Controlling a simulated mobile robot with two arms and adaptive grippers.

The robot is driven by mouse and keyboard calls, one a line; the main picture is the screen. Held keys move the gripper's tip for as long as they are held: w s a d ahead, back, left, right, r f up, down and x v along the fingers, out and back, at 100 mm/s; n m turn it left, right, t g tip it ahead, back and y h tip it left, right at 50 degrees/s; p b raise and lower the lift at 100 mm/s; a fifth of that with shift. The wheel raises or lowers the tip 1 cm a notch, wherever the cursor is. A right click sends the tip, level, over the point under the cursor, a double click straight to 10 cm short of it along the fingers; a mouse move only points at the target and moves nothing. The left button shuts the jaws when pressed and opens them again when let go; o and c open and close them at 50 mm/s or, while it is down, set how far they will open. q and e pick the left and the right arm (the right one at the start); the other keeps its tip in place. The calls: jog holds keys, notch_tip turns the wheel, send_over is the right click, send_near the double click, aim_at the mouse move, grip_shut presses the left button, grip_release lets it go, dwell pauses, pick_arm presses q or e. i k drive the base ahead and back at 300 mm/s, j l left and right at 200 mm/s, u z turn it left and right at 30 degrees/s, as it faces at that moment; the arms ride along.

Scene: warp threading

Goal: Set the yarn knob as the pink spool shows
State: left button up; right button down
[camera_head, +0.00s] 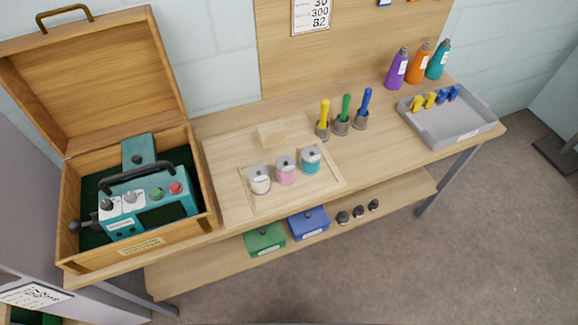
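The pink spool (286,171) stands upright on the bench between a white spool (259,180) and a teal spool (311,160). Its top marking is too small to read. A teal machine (150,207) sits in the open wooden case (134,258) at the left. Its front panel has two dials on white plates, a left one (107,205) and a right one (130,198), plus a green and a red button. I cannot tell which dial is the yarn knob or read their settings. Neither of my grippers is in view.
Yellow, green and blue handled tools (346,108) stand near a small wood block (271,134). A grey tray (450,124) and several bottles (418,64) are at the right. Green (265,238) and blue (308,222) boxes sit on the lower shelf. The bench's front right is clear.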

aim_at(107, 205)
jog(key=k+j+u, duration=0.15)
jog(key=u, duration=1.45)
